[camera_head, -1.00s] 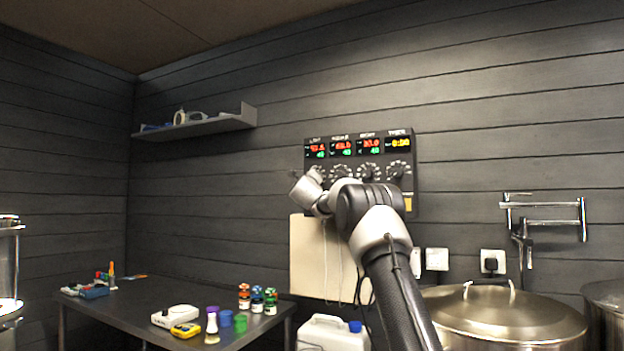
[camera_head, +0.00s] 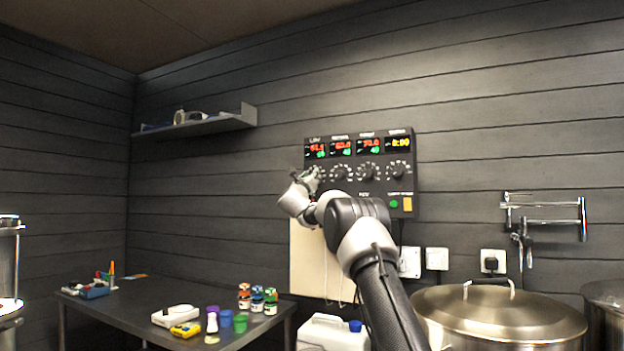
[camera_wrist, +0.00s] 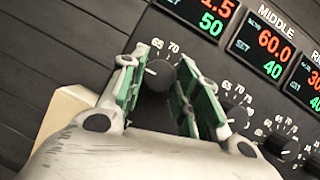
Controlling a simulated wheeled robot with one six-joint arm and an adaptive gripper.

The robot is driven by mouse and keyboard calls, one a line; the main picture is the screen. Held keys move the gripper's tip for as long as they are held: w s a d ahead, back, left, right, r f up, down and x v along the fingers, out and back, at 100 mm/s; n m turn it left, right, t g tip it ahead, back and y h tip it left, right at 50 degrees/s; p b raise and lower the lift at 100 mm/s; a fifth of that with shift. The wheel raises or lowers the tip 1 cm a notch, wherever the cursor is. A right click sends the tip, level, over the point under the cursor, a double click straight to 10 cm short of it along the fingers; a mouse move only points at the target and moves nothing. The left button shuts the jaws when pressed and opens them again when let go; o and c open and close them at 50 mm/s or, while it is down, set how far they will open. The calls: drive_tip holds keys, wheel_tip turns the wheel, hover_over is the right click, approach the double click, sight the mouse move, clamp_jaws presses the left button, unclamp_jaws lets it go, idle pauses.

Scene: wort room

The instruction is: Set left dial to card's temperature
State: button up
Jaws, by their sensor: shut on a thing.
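The dark control panel (camera_head: 375,187) is on the wall, with a row of dials below red and green displays. The left dial (camera_wrist: 158,76) is a black knob with a pale pointer mark; 65 and 70 show on its scale in the wrist view. My gripper (camera_wrist: 156,84) has its green-padded fingers around this dial, shut on it; in the head view the gripper (camera_head: 312,180) covers most of it. The left display (camera_wrist: 208,14) shows green 50 under a partly cut-off red number. The middle display (camera_wrist: 266,42) reads red 60.0 and green 40. I cannot make out a card.
The middle dial (camera_head: 341,173) is close to the right of my gripper. A green button (camera_head: 393,203) and a yellow piece (camera_head: 407,204) are low on the panel. A beige board (camera_head: 308,262) is below it. A steel pot (camera_head: 498,316) stands at right, a table (camera_head: 130,312) at left.

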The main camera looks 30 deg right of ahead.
drive_tip(key=shift+w+a+m+g+h, duration=0.1)
drive_tip(key=shift+m+g+h, duration=0.6)
drive_tip(key=shift+m, duration=0.95)
drive_tip(key=shift+m+g+h, duration=0.65)
drive_tip(key=shift+m+g, duration=0.1)
drive_tip(key=shift+m, duration=0.85)
drive_tip(key=shift+w+a+m+g+h, duration=0.1)
drive_tip(key=shift+m+g+h, duration=0.6)
drive_tip(key=shift+m, duration=0.95)
drive_tip(key=shift+g, duration=0.25)
drive_tip(key=o, duration=1)
drive_tip(key=shift+s, duration=0.1)
drive_tip(key=v, duration=1.1)
drive_tip(key=shift+s+a+f, duration=0.15)
drive_tip(key=shift+a+f, duration=0.1)
drive_tip(key=shift+f, duration=0.05)
